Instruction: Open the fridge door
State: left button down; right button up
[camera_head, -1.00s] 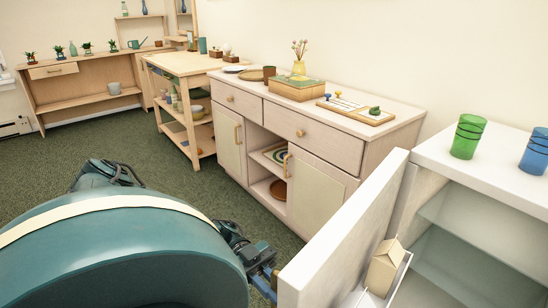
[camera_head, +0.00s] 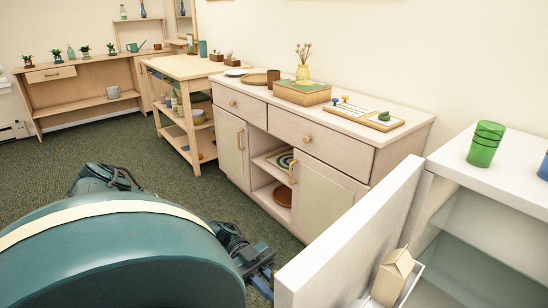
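The white fridge (camera_head: 487,180) stands at the right with its front open and its glassy shelves showing. Its white door (camera_head: 352,243) stands swung out, its near edge at the bottom of the view. A cream carton (camera_head: 391,277) sits in a bin on the door's inner side. My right gripper (camera_head: 263,279) is low beside the door's outer face, close to its free edge. Its fingertips are partly hidden by the door, so contact and finger opening cannot be told. My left gripper is not in view; only a part of my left arm shows.
A pale wooden cabinet (camera_head: 330,147) stands against the wall behind the door. A wooden cart (camera_head: 187,140) and shelf unit are farther back. Green carpet (camera_head: 60,175) is clear at left.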

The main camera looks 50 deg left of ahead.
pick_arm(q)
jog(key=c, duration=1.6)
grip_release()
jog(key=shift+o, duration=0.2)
pick_arm(e)
jog(key=shift+f, duration=0.1)
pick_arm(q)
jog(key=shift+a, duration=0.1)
